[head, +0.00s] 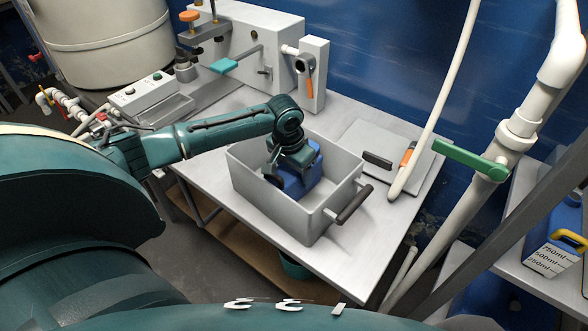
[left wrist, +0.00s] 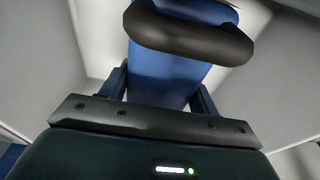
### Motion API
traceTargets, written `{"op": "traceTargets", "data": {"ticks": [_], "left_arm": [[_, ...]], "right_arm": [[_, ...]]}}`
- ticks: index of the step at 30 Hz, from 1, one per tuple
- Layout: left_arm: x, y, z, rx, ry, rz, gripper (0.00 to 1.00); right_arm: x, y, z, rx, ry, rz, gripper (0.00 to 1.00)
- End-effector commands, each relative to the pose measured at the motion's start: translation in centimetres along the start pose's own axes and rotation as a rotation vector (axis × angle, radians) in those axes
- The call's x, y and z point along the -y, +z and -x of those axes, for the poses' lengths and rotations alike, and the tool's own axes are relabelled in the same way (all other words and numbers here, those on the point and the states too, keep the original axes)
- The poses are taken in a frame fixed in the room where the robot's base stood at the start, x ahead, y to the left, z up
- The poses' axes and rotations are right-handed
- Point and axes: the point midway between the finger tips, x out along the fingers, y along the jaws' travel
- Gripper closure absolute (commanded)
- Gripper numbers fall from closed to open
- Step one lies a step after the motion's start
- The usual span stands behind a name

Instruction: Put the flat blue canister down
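The flat blue canister (head: 304,180) is inside the grey bin (head: 262,201), which stands on the metal table. My left gripper (head: 290,168) reaches down into the bin over the canister and hides part of it. In the left wrist view the canister (left wrist: 165,75) lies between the two fingers of my left gripper (left wrist: 160,92), with a finger close against each side. Its dark handle (left wrist: 190,37) crosses in front of its blue body. The canister's underside is hidden, so I cannot tell whether it touches the bin floor. My right gripper is not in view.
The bin has a dark side handle (head: 354,205). A grey plate (head: 375,140) and a white hose (head: 434,100) are to its right. A valve bench (head: 245,45) stands behind. Another blue canister with a yellow handle (head: 569,238) is at the far right.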

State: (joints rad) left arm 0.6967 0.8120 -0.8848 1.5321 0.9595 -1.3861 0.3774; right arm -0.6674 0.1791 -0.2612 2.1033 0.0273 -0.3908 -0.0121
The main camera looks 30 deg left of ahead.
Motion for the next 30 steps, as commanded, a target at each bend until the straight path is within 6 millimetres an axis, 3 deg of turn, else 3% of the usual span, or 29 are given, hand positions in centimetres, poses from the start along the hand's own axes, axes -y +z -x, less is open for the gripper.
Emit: {"op": "traceTargets", "data": {"ticks": [7, 17, 30], "left_arm": [[0.0, 0.0, 0.0, 0.001, 0.000, 0.000, 0.19], [0.1, -0.1, 0.6, -0.001, -0.001, 0.001, 0.19], [0.1, -0.1, 9.2, -0.003, -0.001, 0.000, 0.19]], "right_arm": [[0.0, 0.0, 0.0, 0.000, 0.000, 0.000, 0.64], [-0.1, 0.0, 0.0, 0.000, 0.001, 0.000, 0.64], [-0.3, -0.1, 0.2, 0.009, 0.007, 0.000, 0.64]]}}
